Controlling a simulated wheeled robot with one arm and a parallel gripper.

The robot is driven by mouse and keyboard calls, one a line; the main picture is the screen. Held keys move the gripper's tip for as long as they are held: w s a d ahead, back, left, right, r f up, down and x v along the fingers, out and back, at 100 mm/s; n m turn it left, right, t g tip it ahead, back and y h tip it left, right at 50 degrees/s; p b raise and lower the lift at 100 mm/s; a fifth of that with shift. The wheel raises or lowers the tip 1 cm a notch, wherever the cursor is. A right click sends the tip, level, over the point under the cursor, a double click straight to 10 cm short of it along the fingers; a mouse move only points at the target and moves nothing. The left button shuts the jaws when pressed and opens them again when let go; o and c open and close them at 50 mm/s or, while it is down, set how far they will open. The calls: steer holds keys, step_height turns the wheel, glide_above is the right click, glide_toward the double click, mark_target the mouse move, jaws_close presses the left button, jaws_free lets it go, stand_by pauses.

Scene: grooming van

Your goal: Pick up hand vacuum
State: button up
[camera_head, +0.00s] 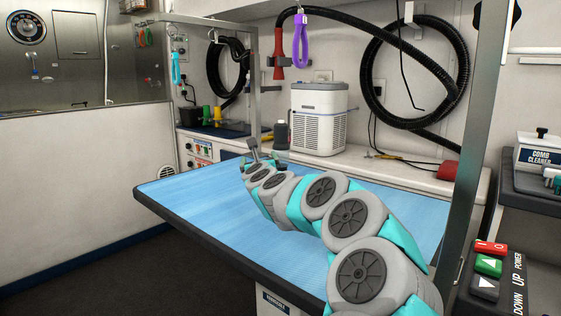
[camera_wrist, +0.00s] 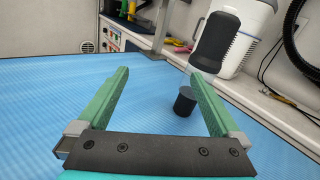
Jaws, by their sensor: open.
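A dark grey, ribbed grip-like body (camera_wrist: 215,42) stands tilted beyond the right fingertip in the wrist view. It appears to be the hand vacuum. A short black cylinder (camera_wrist: 185,101) shows below it, just inside the right finger; I cannot tell whether the two are joined. In the head view a small dark upright thing (camera_head: 281,136) at the table's far edge seems to be the same item. My gripper (camera_wrist: 158,75) is open and empty, low over the blue table, its green fingers pointing toward the far edge. It also shows small in the head view (camera_head: 251,147).
The blue grooming table (camera_head: 190,196) is otherwise bare. A white ribbed machine (camera_head: 319,118) stands on the counter behind. A metal post (camera_head: 254,90) rises near my gripper, and another (camera_head: 474,140) at right. A purple loop (camera_head: 300,41) hangs above.

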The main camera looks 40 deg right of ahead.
mark_target(281, 154)
steer(key=s+d+m, duration=0.1)
steer(key=d, duration=0.1)
steer(key=s+d+m+g+h, duration=0.1)
steer(key=d, duration=0.1)
steer(key=s+d+f+m+g+h, duration=0.1)
steer(key=d+m, duration=0.1)
steer(key=shift+d+f, duration=0.1)
steer(key=shift+d, duration=0.4)
steer(key=shift+w+a+p+x, duration=0.15)
steer(key=shift+p+x, duration=0.2)
steer(key=shift+x, duration=1.45)
steer(key=shift+w+a+p+x, duration=0.1)
steer(key=shift+p+x, duration=0.2)
steer(key=shift+x, duration=1.5)
steer(key=shift+f, duration=0.15)
jaws_close()
